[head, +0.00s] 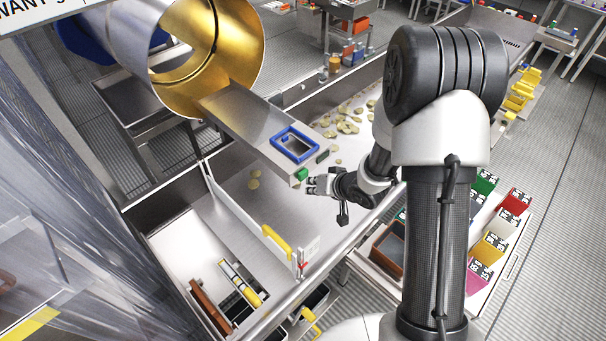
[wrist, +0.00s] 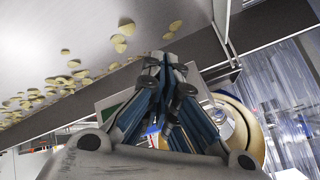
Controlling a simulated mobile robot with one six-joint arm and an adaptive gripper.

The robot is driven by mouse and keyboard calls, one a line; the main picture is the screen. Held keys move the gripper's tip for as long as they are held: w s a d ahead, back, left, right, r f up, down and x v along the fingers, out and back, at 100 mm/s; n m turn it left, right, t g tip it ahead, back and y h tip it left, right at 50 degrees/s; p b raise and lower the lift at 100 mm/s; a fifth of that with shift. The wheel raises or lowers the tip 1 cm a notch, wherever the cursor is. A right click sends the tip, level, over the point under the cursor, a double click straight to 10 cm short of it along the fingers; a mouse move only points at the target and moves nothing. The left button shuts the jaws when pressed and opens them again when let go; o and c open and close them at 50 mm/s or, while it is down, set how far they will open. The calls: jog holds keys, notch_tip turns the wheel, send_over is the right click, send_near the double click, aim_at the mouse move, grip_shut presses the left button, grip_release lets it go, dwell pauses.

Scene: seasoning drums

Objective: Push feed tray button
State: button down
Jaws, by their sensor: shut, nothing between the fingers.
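The feed tray (head: 235,118) is a long metal chute running from the mouth of the golden drum (head: 212,60) toward my arm in the head view. A green button (head: 301,174) sits at its near end corner. A darker green block (head: 322,156) is on the same end, to the right. My gripper (head: 311,185) is shut and empty, just below and right of the green button; I cannot tell whether they touch. In the wrist view my gripper (wrist: 168,62) has its fingers together, and a green patch (wrist: 112,112) shows left of them.
A blue square frame (head: 295,144) lies on the tray. Chips (head: 348,127) are scattered on the metal surface beyond. A rail with a yellow handle (head: 276,242) stands below left. Several coloured boxes (head: 487,249) sit on a table at right.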

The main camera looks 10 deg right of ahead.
jog(key=shift+w+a, duration=0.1)
jog(key=shift+w+a, duration=0.15)
jog(key=shift+w, duration=0.1)
jog(key=shift+w+a, duration=0.15)
dwell(0.4)
jog(key=shift+p, duration=0.3)
jog(key=shift+s+d, duration=0.4)
jog(key=shift+s, duration=0.15)
jog(key=shift+s+d, duration=0.9)
jog(key=shift+s, duration=0.3)
jog(key=shift+s+d, duration=0.85)
jog(key=shift+s, duration=0.35)
